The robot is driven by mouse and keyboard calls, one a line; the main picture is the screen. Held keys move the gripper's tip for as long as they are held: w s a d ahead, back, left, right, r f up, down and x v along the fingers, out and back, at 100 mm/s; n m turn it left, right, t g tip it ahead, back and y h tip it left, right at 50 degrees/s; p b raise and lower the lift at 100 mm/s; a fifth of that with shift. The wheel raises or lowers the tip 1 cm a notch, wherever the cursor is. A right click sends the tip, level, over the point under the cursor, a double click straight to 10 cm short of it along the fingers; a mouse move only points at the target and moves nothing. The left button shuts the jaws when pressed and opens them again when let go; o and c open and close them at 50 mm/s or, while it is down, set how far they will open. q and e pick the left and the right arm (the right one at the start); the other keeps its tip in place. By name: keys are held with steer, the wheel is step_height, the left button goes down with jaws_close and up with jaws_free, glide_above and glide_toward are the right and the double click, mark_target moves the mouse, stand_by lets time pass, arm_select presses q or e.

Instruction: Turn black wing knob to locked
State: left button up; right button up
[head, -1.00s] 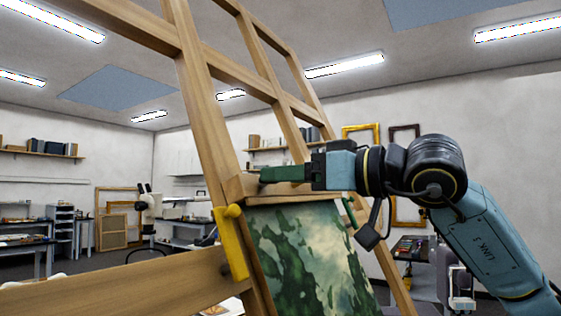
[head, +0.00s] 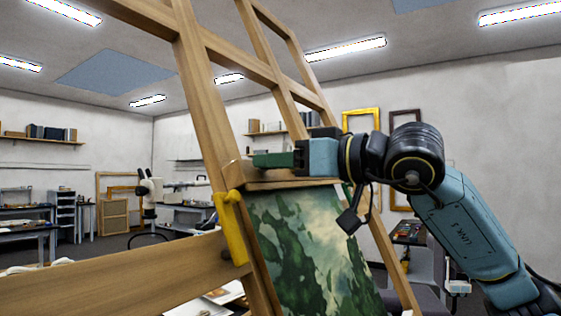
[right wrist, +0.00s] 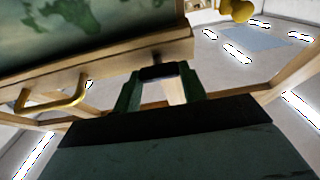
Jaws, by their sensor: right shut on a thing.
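The black wing knob (right wrist: 157,71) shows as a small dark piece between the fingertips in the right wrist view, by the wooden clamp bar of the easel. My right gripper (right wrist: 160,80) is shut on it, one green finger on each side. Its exact turn angle and any lock marking cannot be made out. In the head view my right gripper (head: 272,160) lies level just above the easel's wooden top holder (head: 290,184), and the knob is hidden there. My left gripper is in neither view.
The tall wooden easel (head: 196,100) fills the middle. A green painting (head: 300,245) stands below the holder. A yellow handle (head: 232,228) sits on the left post. Workbenches and shelves stand far back left; two frames hang on the back wall.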

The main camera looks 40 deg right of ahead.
steer(key=shift+m, duration=0.3)
steer(key=m+g+h+p, duration=0.1)
steer(key=m+g+p, duration=0.2)
steer(key=m, duration=0.8)
steer(key=m+g+h+p, duration=0.1)
steer(key=m+g+p, duration=0.2)
steer(key=m, duration=0.9)
steer(key=m+g+p, duration=0.3)
steer(key=m+p, duration=0.5)
steer(key=m, duration=0.4)
steer(key=shift+w+r+h, duration=0.15)
steer(key=shift+r+h, duration=0.15)
steer(key=shift+h, duration=0.1)
steer(key=shift+m, duration=0.3)
steer(key=o, duration=1)
